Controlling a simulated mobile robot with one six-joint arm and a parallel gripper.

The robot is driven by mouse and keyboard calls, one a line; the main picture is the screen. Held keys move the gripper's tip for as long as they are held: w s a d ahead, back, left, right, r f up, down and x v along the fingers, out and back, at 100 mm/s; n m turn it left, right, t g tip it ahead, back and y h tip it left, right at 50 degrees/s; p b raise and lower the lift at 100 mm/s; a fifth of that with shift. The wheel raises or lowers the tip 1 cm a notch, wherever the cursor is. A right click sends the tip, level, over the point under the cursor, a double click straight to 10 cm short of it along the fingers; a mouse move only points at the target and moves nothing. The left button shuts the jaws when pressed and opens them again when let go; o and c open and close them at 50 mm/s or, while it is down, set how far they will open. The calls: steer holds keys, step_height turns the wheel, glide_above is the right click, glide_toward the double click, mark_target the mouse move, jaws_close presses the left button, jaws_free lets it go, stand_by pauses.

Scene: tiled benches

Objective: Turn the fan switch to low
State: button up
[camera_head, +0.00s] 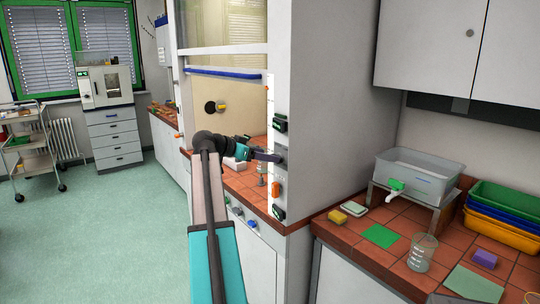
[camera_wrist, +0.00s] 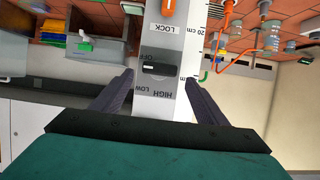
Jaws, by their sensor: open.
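The fan switch (camera_wrist: 160,68) is a dark knob on a pale vertical panel (camera_wrist: 145,103), seen upside down in the wrist view. OFF is printed above it in the picture, LOW at lower left and HIGH at lower right. A small white mark shows on the knob's left part, level with its middle. My gripper (camera_wrist: 158,78) is open, one finger on each side of the panel strip, and the knob lies between the fingertips. I cannot tell whether they touch anything. In the head view my gripper (camera_head: 267,156) reaches the front post of the fume hood, largely hiding the switch.
An orange knob (camera_wrist: 168,7) beside a LOCK label sits on the same panel. The hood's glass sash with a blue handle (camera_head: 225,73) is left of the post. A tiled bench with a water tank (camera_head: 420,172) and beaker (camera_head: 421,252) stands at right.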

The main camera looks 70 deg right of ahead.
steer(key=shift+p+x, duration=0.3)
steer(key=shift+x, duration=1.4)
steer(key=c, duration=1.1)
